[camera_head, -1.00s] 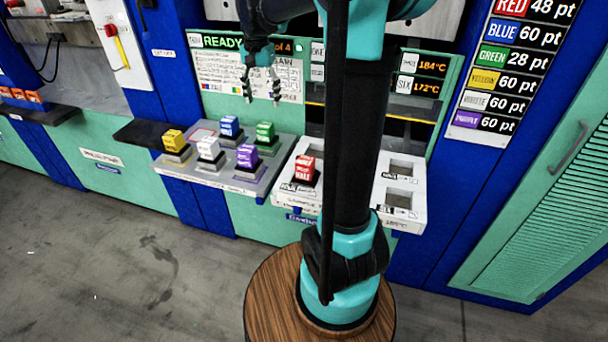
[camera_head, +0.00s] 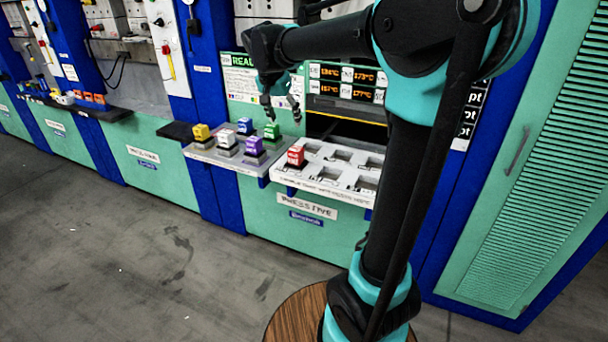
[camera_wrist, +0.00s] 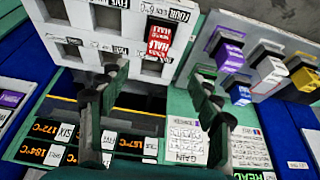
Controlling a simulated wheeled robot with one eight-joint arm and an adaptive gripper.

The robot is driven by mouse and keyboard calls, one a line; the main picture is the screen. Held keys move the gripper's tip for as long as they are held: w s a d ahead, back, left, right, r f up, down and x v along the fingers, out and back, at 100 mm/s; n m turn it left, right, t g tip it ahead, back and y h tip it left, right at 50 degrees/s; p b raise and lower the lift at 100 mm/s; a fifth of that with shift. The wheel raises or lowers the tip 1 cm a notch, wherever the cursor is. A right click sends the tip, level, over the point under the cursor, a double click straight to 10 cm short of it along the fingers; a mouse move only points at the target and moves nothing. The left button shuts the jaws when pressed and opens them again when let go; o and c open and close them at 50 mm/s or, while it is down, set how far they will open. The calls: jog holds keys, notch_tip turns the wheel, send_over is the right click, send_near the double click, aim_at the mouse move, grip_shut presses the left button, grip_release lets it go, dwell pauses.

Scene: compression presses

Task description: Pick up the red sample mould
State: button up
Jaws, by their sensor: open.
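The red sample mould (camera_head: 295,156) sits upright in the front-left slot of the white slotted tray (camera_head: 325,180) on the press. In the wrist view the red mould (camera_wrist: 158,40) shows at the top middle, with white lettering on it. My gripper (camera_head: 281,111) is open and empty, above and a little left of the red mould, over the back edge of the trays. In the wrist view its two fingers (camera_wrist: 160,95) stand apart, with nothing between them and the red mould beyond them.
A grey tray (camera_head: 228,163) left of the white one holds yellow, white, blue, purple and green (camera_head: 271,131) moulds; the green one is near my gripper. A panel with temperature displays (camera_head: 345,82) stands behind. Several other slots of the white tray are empty.

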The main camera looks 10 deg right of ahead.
aim_at(295, 149)
jog(key=x, duration=1.2)
jog(key=shift+d+x, duration=0.1)
jog(key=shift+x, duration=1.25)
jog(key=shift+d+x, duration=0.15)
jog(key=shift+x, duration=1.15)
jog(key=shift+r, duration=0.1)
grip_shut()
